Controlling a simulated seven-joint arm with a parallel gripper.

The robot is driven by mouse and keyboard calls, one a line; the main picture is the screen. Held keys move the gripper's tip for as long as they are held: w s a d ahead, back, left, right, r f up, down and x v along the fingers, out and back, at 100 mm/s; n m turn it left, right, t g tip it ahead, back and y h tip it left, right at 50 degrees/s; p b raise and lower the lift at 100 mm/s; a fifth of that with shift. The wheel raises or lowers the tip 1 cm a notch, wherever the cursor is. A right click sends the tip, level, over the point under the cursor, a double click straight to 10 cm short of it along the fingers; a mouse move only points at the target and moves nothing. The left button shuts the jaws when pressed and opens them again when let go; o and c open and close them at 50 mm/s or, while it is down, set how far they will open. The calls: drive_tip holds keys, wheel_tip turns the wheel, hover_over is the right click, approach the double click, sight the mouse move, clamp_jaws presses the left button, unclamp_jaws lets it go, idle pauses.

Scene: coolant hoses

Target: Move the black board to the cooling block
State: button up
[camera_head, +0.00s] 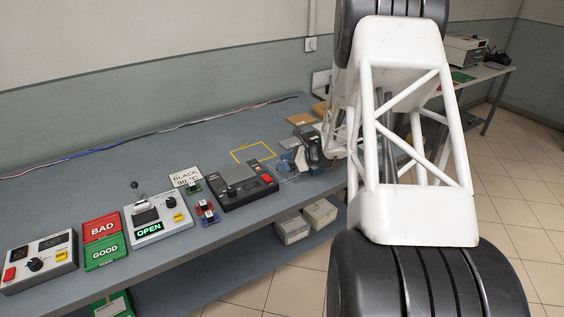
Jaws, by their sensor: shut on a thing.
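My gripper (301,162) is low over the right part of the bench, beyond my white arm. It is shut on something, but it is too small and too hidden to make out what. I cannot pick out the black board. A card reading BLACK 90 °C (185,176) stands on the bench. A dark grey unit (245,192) with a flat block on top sits just left of my gripper. I cannot tell whether it is the cooling block.
A light unit with a lever and an OPEN display (157,218) stands left of the boards. Red BAD (101,228) and green GOOD (106,250) mats lie beside it. A control box (38,262) is at far left. A yellow outline (253,151) marks bare bench behind.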

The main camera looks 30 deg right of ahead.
drive_tip(key=shift+w+d+f, duration=0.1)
drive_tip(key=shift+w+d, duration=0.3)
drive_tip(key=shift+w, duration=0.45)
drive_tip(key=shift+w+d+f, duration=0.1)
drive_tip(key=shift+w+d, duration=0.25)
drive_tip(key=shift+w, duration=0.55)
drive_tip(key=shift+w+d+f, duration=0.1)
drive_tip(key=shift+w+d, duration=0.3)
drive_tip(key=shift+w, duration=0.45)
drive_tip(key=shift+w, duration=0.1)
drive_tip(key=shift+w+d, duration=0.15)
drive_tip(key=shift+w, duration=0.1)
drive_tip(key=shift+f, duration=1.75)
drive_tip(key=shift+f, duration=0.15)
drive_tip(key=o, duration=1)
drive_tip(key=v, duration=1.2)
